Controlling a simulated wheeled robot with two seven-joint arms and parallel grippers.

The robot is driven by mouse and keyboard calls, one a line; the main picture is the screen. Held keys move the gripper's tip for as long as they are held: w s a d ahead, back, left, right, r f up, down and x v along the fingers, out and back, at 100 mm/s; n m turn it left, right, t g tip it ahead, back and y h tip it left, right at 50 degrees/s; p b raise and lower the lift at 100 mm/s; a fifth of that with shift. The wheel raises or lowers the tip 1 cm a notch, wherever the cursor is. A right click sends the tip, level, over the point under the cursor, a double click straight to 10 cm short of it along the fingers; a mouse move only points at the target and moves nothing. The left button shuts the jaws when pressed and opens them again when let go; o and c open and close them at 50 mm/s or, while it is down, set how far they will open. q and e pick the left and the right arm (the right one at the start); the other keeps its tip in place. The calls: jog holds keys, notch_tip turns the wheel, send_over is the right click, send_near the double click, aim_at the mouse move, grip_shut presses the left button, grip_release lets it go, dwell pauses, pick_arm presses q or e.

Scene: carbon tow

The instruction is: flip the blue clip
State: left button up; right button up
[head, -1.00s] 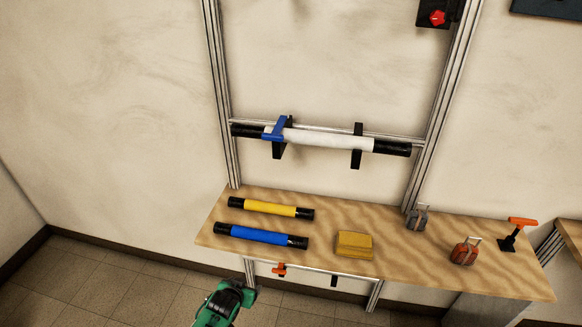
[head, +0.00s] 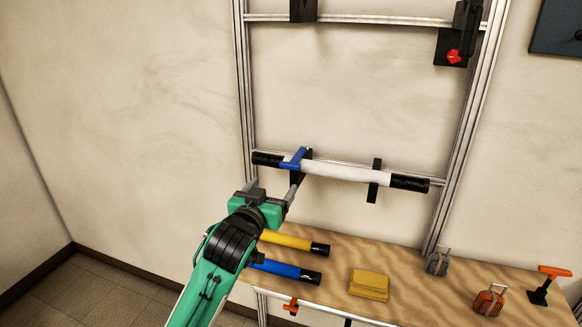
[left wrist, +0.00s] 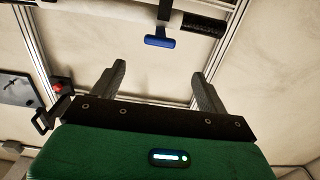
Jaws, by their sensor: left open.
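The blue clip (head: 294,158) sits across the left part of a white roll with black ends (head: 345,172), which rests on black brackets on the metal frame. In the left wrist view the clip (left wrist: 159,41) shows as a blue bar beyond the fingers, with the white roll (left wrist: 135,15) behind it. My left gripper (head: 274,189) is just below and left of the clip, apart from it. In the left wrist view its two fingers (left wrist: 160,85) are spread wide with nothing between them. My right gripper is not in view.
A wooden bench (head: 335,255) stands below the frame. It holds a yellow roll (head: 290,242), a blue roll (head: 280,268), a yellow block (head: 369,284), a grey weight-like object (head: 437,262), an orange one (head: 489,301) and an orange-handled tool (head: 549,283). The metal upright (head: 243,100) is left of the clip.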

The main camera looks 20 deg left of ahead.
aim_at(289, 166)
pick_arm(q)
jog(key=w+p, duration=0.1)
jog(key=w, duration=0.3)
jog(key=w+p, duration=0.1)
jog(key=w, duration=0.3)
jog(key=w+p, duration=0.1)
jog(key=w, duration=0.3)
jog(key=shift+d, duration=0.25)
jog(key=shift+w, duration=0.5)
jog(key=shift+f, duration=0.1)
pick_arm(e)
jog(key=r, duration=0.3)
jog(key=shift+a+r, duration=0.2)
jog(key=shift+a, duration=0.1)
